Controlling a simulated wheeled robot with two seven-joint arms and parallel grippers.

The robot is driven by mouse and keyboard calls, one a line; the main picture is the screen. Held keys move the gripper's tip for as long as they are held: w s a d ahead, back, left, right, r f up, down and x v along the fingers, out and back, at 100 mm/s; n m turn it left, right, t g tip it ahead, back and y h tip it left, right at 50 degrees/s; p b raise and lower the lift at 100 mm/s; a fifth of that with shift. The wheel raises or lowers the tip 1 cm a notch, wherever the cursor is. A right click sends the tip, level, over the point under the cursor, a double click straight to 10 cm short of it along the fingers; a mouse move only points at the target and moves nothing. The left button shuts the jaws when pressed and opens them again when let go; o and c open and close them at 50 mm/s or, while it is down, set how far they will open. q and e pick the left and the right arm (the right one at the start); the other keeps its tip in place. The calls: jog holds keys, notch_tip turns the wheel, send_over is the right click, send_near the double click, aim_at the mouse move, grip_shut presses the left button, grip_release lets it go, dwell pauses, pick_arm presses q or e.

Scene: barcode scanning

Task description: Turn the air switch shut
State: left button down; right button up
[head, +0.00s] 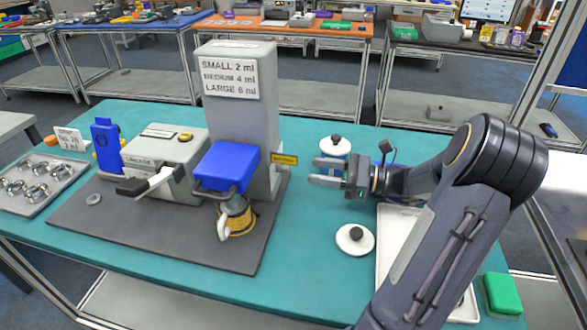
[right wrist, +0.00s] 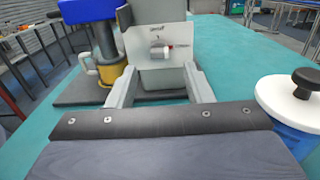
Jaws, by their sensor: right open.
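The air switch appears to be the small metal knob with a red tip (right wrist: 165,48) on a pale plate (right wrist: 150,38) in the right wrist view. The plate is on the side of the grey tower (head: 240,120). In the head view a yellow tag (head: 285,159) sticks out from that side, and the knob itself is too small to make out. My right gripper (head: 316,171) is open and empty, to the right of the tower and pointing at it. In the right wrist view the knob lies ahead, between the open fingers (right wrist: 162,78) and apart from them. My left gripper is not in view.
A white-lidded pot (head: 335,147) stands just behind my right gripper, and a white lid (head: 355,239) lies in front of it. A white tray (head: 391,225) lies under my right arm. A blue block (head: 227,165) and yellow-banded cup (head: 237,217) are at the tower's front.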

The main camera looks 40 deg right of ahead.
aim_at(290, 167)
jog(key=x, duration=0.6)
jog(key=shift+a, duration=0.15)
jog(key=shift+c, duration=0.5)
jog(key=c, duration=0.9)
